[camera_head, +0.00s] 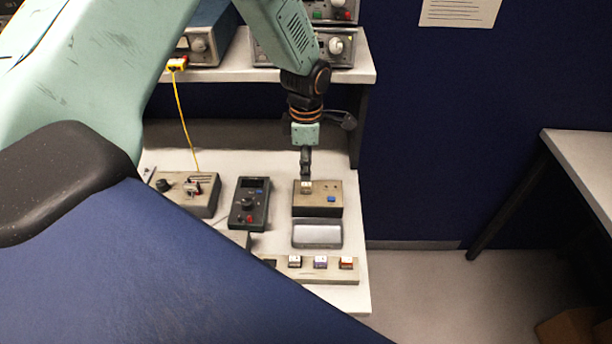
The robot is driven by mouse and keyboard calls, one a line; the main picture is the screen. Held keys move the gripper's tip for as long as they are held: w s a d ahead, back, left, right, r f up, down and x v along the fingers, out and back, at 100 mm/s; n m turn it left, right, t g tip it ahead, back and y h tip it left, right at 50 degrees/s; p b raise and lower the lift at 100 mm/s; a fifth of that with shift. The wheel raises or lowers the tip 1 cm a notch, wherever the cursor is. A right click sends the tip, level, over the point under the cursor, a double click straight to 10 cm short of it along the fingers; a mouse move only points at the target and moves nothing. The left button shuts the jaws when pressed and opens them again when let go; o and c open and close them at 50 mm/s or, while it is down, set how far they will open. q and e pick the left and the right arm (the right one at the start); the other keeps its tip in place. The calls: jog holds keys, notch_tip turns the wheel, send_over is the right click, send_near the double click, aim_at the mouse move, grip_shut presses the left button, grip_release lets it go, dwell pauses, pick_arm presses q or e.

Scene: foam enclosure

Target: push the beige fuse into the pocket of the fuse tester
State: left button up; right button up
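The fuse tester looks to be the beige-grey box (328,209) with a blue button, on the white bench in the middle of the view. My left gripper (306,181) points straight down over the left rear part of its top. Its fingers look close together on a small pale block, which seems to be the beige fuse (307,188). The fuse is at or just above the top of the box. The pocket is hidden under the fuse and fingertips, so I cannot tell how deep the fuse sits. My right gripper is not in view.
A grey tray (317,236) lies in front of the tester. A rack (330,275) with several coloured fuses is at the bench's front. A dark meter (249,204) and another control box (186,206) stand to the left. A shelf (360,68) with instruments is behind.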

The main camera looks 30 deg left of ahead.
aim_at(306, 185)
pick_arm(q)
notch_tip(306, 185, up, 6)
jog(key=shift+f, duration=0.25)
dwell(0.6)
